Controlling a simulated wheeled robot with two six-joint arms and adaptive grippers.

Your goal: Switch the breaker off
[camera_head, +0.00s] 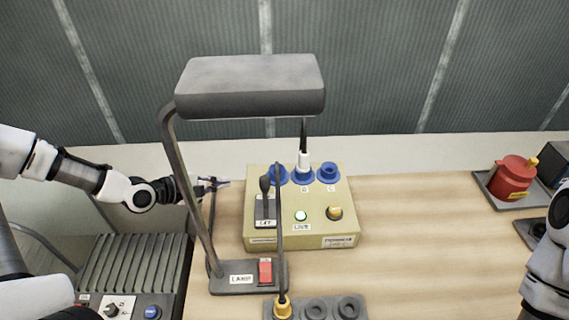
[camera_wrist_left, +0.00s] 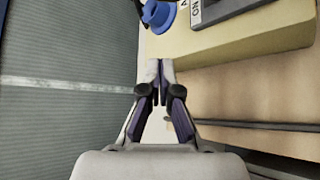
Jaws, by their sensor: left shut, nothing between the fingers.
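The breaker (camera_head: 265,205) is a grey plate with a dark lever on the left part of the beige box's top. Its lever knob stands toward the far end. My left gripper (camera_head: 222,183) is shut and empty, just left of the box, apart from the lever. In the left wrist view its fingertips (camera_wrist_left: 160,68) are together beside the box. My right gripper is not in view.
A grey lamp (camera_head: 250,85) arches over the box, its post between my left arm and the box; its base has a red switch (camera_head: 265,271). A black cable with a white plug (camera_head: 304,160) enters a blue socket. A yellow plug (camera_head: 283,308) sits in front.

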